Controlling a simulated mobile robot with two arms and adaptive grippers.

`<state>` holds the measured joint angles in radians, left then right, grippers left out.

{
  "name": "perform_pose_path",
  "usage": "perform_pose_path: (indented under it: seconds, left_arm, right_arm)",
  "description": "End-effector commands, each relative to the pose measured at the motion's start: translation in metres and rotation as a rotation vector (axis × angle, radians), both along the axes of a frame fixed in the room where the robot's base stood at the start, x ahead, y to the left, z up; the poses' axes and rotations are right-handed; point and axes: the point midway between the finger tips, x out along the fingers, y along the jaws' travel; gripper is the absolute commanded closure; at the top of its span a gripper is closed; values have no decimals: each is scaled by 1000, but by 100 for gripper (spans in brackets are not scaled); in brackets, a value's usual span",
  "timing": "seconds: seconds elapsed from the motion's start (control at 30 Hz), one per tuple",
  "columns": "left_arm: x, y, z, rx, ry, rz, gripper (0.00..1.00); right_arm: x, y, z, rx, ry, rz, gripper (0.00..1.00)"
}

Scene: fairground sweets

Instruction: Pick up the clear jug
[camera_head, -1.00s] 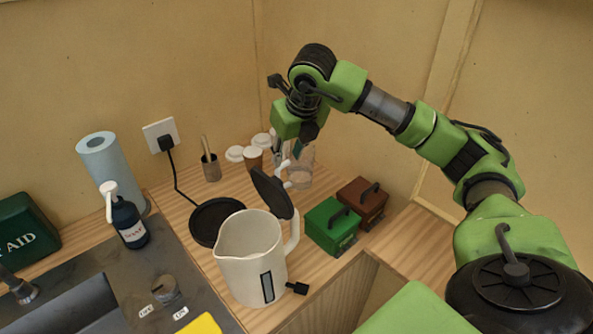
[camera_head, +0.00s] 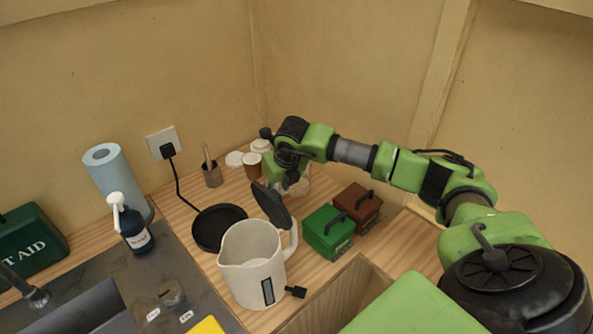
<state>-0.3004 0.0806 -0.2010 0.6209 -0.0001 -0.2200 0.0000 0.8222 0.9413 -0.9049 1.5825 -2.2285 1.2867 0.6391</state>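The clear jug (camera_head: 304,184) stands at the back of the wooden counter, near the wall corner. It is see-through and mostly hidden behind my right gripper and the kettle's raised lid. My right gripper (camera_head: 291,184) is down at the jug, its green body covering the jug's upper left part. Its fingertips are small and dark and partly hidden, so I cannot tell whether they are open or shut, or whether they touch the jug. My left gripper is not in view.
A cream kettle (camera_head: 252,266) with its black lid (camera_head: 272,204) raised stands in front of the jug. Green (camera_head: 328,233) and brown (camera_head: 357,208) boxes sit to the right. Paper cups (camera_head: 252,166) and a brush pot (camera_head: 212,175) stand to the left. A black round base (camera_head: 219,228) lies left.

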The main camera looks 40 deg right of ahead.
Motion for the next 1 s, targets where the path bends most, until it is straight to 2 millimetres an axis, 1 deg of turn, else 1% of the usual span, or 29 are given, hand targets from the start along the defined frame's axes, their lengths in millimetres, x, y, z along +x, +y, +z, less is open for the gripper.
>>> perform_pose_path:
  seconds: [0.23,0.27,0.3,0.37,0.77,1.0]
  left_arm:
    - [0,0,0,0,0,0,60]
    - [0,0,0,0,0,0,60]
    - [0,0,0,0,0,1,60]
    - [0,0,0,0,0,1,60]
    - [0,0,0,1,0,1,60]
    - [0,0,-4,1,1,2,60]
  right_arm:
    - [1,0,-3,0,-1,0,70]
    - [1,0,-3,0,-1,0,75]
    - [1,0,-3,0,-1,0,85]
    - [1,0,-3,0,-1,0,100]
    - [2,0,-1,0,-3,0,100]
    - [2,0,6,1,-3,0,100]
